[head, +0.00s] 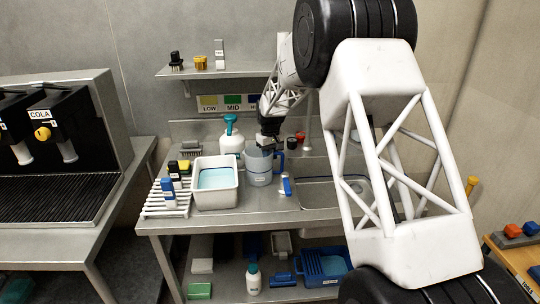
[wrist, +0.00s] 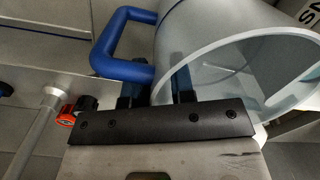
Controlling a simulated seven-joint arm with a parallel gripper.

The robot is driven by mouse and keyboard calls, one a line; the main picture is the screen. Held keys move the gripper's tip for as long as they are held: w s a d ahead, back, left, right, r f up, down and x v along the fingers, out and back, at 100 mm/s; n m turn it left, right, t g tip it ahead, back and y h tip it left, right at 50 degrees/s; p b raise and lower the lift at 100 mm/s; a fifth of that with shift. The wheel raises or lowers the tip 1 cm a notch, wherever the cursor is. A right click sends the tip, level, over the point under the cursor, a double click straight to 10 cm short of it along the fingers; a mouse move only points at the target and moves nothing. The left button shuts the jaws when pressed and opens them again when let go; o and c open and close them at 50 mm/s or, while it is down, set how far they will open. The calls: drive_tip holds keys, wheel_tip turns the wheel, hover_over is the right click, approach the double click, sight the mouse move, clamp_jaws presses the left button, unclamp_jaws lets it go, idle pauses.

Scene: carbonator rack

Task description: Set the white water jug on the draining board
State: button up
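A pale grey-white jug with a blue handle (head: 258,174) stands upright on the steel counter, right of a white tub; its label is too small to read. Its open rim and handle fill much of the wrist view (wrist: 225,55). My gripper (head: 268,143) is at the jug's rim on the handle side. In the wrist view its two fingers (wrist: 158,90) stand apart, with the jug's wall seen between them; firm contact is not visible.
A white tub with blue liquid (head: 215,200) stands between rack and jug. A white bottle with a teal top (head: 231,141) is behind. A blue-handled item (head: 286,185) lies right of the jug, before the sink (head: 325,193). A shelf (head: 220,71) hangs above.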

drive_tip(key=shift+o, duration=0.4)
drive_tip(key=shift+r, duration=0.1)
wheel_tip(320, 180, up, 12)
drive_tip(key=shift+w, duration=0.25)
idle(0.4)
idle(0.7)
